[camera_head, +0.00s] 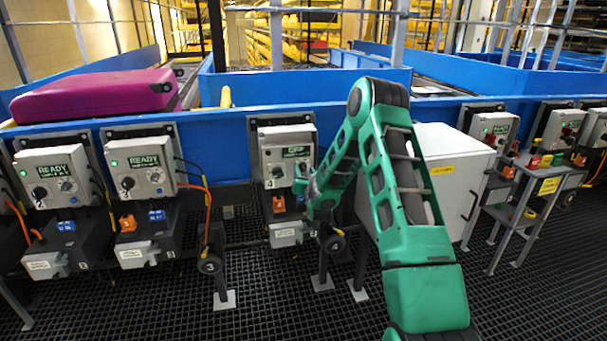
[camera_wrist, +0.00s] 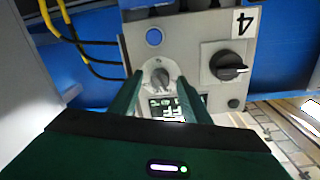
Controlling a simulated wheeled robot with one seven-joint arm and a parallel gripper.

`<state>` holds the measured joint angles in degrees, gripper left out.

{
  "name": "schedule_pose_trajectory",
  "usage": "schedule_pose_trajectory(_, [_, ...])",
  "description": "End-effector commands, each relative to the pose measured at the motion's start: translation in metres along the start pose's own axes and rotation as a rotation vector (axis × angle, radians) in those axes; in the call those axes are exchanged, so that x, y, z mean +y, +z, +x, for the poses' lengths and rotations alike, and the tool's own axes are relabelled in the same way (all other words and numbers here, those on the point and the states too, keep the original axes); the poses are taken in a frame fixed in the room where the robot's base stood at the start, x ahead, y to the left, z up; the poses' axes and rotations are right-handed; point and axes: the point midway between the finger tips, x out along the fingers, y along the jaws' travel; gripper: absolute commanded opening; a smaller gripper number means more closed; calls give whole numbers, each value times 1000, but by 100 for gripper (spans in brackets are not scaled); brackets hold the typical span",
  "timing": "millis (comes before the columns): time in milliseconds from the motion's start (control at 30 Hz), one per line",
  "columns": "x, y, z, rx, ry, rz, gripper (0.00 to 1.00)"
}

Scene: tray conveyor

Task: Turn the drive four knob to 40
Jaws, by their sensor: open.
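The drive four control box (camera_head: 285,153) is a grey panel on the blue conveyor side, and its display (camera_head: 297,152) appears to read OFF. In the wrist view the panel (camera_wrist: 205,30) carries a "4" label. A small grey knob (camera_wrist: 161,73) with a pointer sits between the two green fingers of my gripper (camera_wrist: 159,82). The fingers are open, one on each side of this knob; I cannot tell whether they touch it. A larger black knob (camera_wrist: 229,65) is to the right. The lit display (camera_wrist: 166,106) is partly hidden by my gripper. In the head view my gripper (camera_head: 303,180) is at the box's right side.
Two similar boxes (camera_head: 55,175) (camera_head: 142,165) with READY displays stand to the left. A white cabinet (camera_head: 440,172) stands close to the right of my arm. A magenta suitcase (camera_head: 95,95) lies on the conveyor. Yellow and black cables (camera_wrist: 70,30) run beside the panel.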

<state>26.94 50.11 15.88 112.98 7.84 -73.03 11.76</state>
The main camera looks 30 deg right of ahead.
Motion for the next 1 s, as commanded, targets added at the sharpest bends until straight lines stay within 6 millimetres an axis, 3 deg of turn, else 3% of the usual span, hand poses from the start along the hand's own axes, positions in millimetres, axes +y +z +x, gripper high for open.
schedule_pose_trajectory(367, [0,0,5,0,-1,0,41])
schedule_pose_trajectory(533, [0,0,5,0,-1,0,2])
schedule_pose_trajectory(1000, [-1,0,4,5,-3,-100,2])
